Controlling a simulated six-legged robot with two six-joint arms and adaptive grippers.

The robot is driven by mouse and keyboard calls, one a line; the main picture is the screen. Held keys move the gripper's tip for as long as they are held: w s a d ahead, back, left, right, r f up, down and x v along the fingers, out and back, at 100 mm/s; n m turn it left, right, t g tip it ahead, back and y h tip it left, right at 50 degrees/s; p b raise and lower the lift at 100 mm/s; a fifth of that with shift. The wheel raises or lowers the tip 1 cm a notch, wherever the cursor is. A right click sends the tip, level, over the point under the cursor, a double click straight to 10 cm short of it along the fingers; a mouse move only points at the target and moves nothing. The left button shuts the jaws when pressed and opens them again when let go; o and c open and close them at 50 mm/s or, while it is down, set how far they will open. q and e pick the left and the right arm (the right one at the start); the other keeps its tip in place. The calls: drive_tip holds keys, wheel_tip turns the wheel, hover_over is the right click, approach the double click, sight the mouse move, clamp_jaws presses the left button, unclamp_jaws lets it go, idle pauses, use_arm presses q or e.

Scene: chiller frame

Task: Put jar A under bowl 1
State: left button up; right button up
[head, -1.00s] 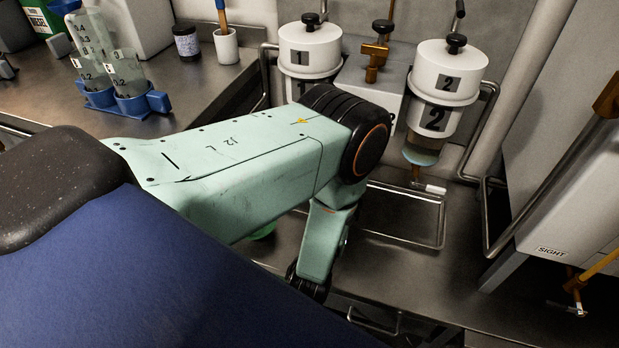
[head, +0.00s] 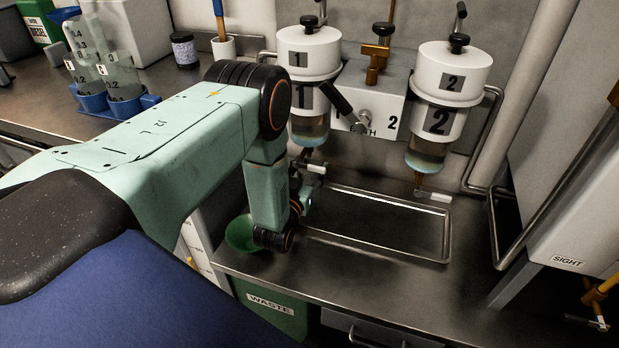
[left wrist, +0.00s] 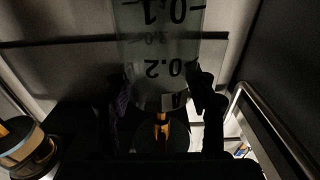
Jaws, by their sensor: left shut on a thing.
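Bowl 1 (head: 304,98) is a white lidded vessel with a clear lower part, fixed at the back wall in the head view. Its amber outlet (head: 306,156) points down. My left arm reaches in and bends down left of and in front of this outlet. My left gripper (head: 303,196) is mostly hidden behind the arm's wrist there. In the left wrist view the left gripper (left wrist: 166,104) is shut on jar A (left wrist: 162,60), a clear graduated jar with an "A" label. Jar A does not show clearly in the head view. My right gripper is not in view.
Bowl 2 (head: 443,105) hangs to the right. A green funnel (head: 238,234) is beside my left wrist, above the waste bin (head: 272,306). Graduated jars stand in a blue rack (head: 148,100) at left.

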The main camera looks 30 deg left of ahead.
use_arm(q)
drive_tip(key=shift+f+b, duration=0.5)
drive_tip(key=shift+f, duration=0.8)
drive_tip(key=shift+f, duration=0.15)
drive_tip(key=o, duration=1.3)
drive_tip(key=shift+r, duration=0.2)
drive_tip(key=p+v, duration=0.4)
drive_tip(key=v, duration=0.8)
